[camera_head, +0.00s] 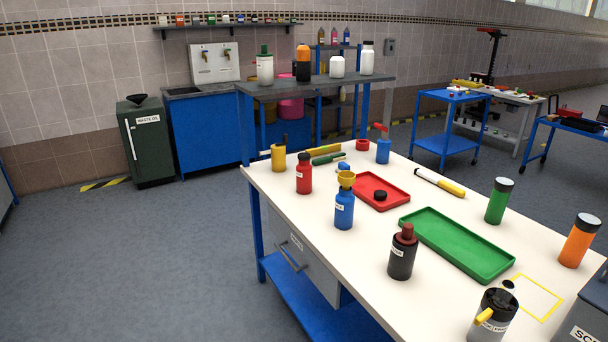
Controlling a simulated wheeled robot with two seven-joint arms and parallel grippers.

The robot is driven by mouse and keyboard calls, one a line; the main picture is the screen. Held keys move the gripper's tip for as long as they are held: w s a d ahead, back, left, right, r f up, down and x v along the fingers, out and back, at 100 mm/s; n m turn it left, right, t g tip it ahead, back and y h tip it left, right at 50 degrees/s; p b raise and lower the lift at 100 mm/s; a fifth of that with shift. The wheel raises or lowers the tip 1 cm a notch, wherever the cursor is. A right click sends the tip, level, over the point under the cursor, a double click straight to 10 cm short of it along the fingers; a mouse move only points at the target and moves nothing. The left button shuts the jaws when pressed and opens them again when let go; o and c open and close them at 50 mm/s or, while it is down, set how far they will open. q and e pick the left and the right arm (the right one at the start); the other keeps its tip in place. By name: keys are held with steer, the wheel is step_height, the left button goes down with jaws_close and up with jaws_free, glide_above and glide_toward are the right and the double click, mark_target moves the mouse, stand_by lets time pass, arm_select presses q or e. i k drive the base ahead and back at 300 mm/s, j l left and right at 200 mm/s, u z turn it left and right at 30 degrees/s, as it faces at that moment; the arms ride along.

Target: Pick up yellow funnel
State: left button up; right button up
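The yellow funnel (346,179) sits upright on top of a blue bottle (344,210) with a white label. The bottle stands on the white-topped table near its left edge, in front of the red tray. The funnel's wide mouth faces up, and its lower part is hidden in the bottle's neck. Neither of my grippers shows in the head view.
Around the blue bottle stand a red bottle (304,174), a dark bottle (403,252) and a red tray (396,201) holding a black cap. A green tray (424,225) lies to the right. The white table (330,262) has free room left of the dark bottle.

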mark_target(346, 177)
steer(key=i+j, duration=0.5)
steer(key=i, duration=0.15)
steer(key=i+j, duration=0.45)
steer(key=i, duration=0.2)
steer(key=z, duration=1.35)
